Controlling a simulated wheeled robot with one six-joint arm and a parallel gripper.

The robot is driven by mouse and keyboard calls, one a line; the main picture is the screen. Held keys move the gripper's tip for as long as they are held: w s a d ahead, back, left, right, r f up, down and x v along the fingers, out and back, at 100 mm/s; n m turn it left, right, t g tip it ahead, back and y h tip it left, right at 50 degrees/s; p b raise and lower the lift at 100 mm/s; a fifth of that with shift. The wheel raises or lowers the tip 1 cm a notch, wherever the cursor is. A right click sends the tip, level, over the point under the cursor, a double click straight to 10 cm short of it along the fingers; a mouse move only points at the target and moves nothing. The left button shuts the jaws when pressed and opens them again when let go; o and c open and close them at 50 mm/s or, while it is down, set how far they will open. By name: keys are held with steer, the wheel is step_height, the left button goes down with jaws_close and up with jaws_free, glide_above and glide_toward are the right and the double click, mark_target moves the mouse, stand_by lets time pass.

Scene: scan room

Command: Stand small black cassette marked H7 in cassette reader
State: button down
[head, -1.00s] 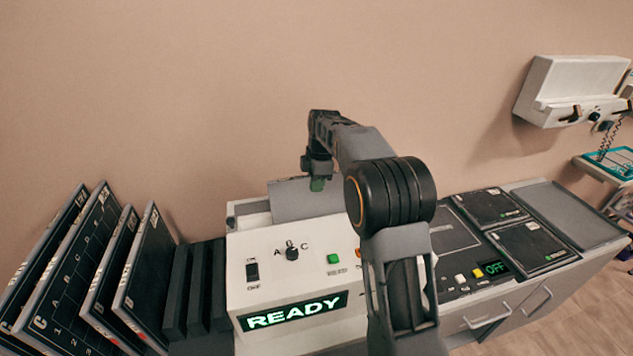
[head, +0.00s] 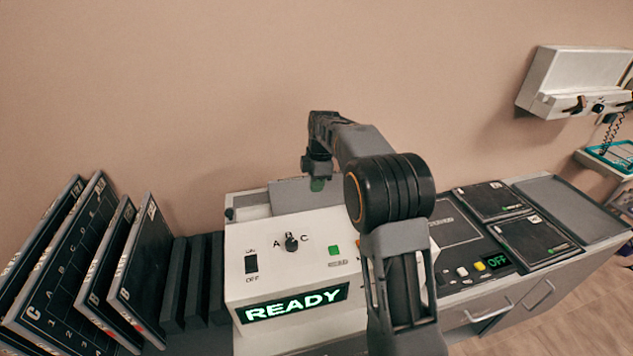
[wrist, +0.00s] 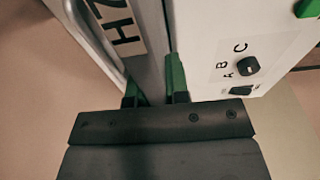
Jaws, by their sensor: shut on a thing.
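My gripper (wrist: 154,90) has green fingertips. It is shut on the H7 cassette (wrist: 148,62), whose grey body lies between the fingertips in the wrist view. Its white label with the black H7 shows at the top. In the head view my gripper (head: 317,184) holds the cassette (head: 290,196) upright, as a grey panel behind the cassette reader's front block (head: 300,222). The cassette's lower part is hidden there, and I cannot tell whether it touches the slot. The reader's display says READY. Its white housing (wrist: 205,50) is close beside the cassette in the wrist view.
Several large dark cassettes (head: 140,265) lean at the left, beside black upright dividers (head: 195,280). At the right is a panel reading OFF (head: 497,262) with two flat dark plates (head: 535,242). A white box (head: 575,85) hangs on the wall.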

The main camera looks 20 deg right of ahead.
steer(key=shift+f, duration=0.3)
steer(key=c, duration=1)
jaws_free()
steer(key=r, duration=0.4)
steer(key=d+r, duration=0.1)
steer(key=r, duration=0.8)
steer(key=shift+d+r+p, duration=0.3)
steer(key=shift+d+r, duration=0.05)
steer(key=shift+r, duration=0.1)
step_height(320, 180, up, 6)
steer(key=p, duration=0.7)
